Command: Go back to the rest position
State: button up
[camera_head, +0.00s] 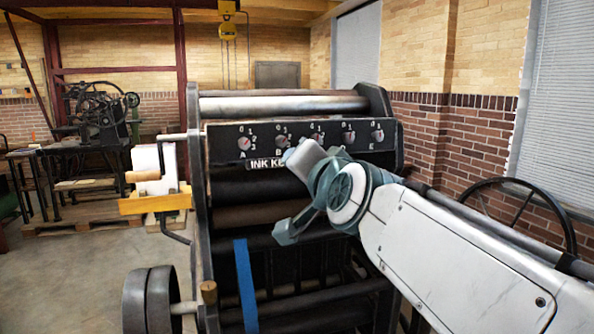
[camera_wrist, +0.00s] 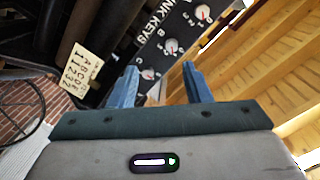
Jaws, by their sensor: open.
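My gripper (camera_wrist: 160,66) is open and empty in the wrist view, its two blue fingers spread apart. Behind and between them lies the black ink key panel (camera_wrist: 150,38), with round dials and red pointers. In the head view my arm reaches in from the right, and its wrist end is in front of the press; the fingers are hard to make out there. The panel (camera_head: 228,153) carries a row of dials, A (camera_head: 245,143) at the left and E (camera_head: 377,136) at the right. The wrist partly hides the panel's lower middle and its label. No grip on a dial shows.
The black press (camera_head: 199,200) fills the middle, with a yellow side bracket (camera_head: 150,204) and flywheel (camera_head: 135,305) at left. Another machine (camera_head: 100,112) stands far left. Open floor (camera_head: 70,275) lies front left.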

jog(key=s+d+f+n+g+h+p, duration=0.1)
jog(key=s+d+f+n+g, duration=0.15)
jog(key=f, duration=0.55)
jog(key=s+d+f+n+g+h+p, duration=0.15)
jog(key=f+g, duration=0.25)
jog(key=f, duration=0.4)
jog(key=s+d+f+n+g+h, duration=0.1)
jog(key=s+d+f+g, duration=0.2)
jog(key=s+f, duration=0.4)
jog(key=s+d+f+n+g+h, duration=0.1)
jog(key=s+d+f+g, duration=0.3)
jog(key=s+f, duration=0.3)
jog(key=shift+s+d+f+p, duration=0.3)
jog(key=shift+s+d+f, duration=0.05)
jog(key=shift+d+f, duration=0.15)
